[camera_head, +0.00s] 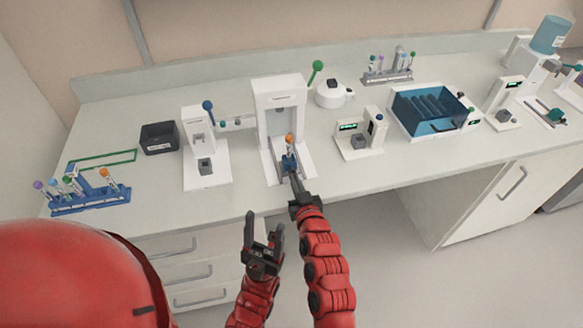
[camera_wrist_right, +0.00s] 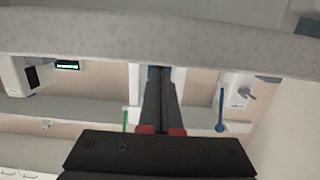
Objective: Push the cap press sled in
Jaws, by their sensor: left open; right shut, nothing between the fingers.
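The cap press (camera_head: 279,100) is a white arch-shaped frame on the bench, with a green-knobbed lever at its upper right. Its sled (camera_head: 288,163) is a small dark-blue carrier on the base in front of the arch, and an upright orange-capped tube (camera_head: 289,142) stands in it. My right gripper (camera_head: 293,178) is shut and empty, its tips at the near end of the sled; I cannot tell whether they touch. In the right wrist view the shut fingers (camera_wrist_right: 160,100) point at the press and hide most of the sled. My left gripper (camera_head: 264,228) is open and empty, lower, before the bench edge.
Left of the press are a white device with a blue-knobbed lever (camera_head: 198,130), a black bin (camera_head: 159,138) and a blue tube rack (camera_head: 90,197). Right are a small display device (camera_head: 362,138) and a blue tray unit (camera_head: 431,112). The bench's front edge lies under my right arm.

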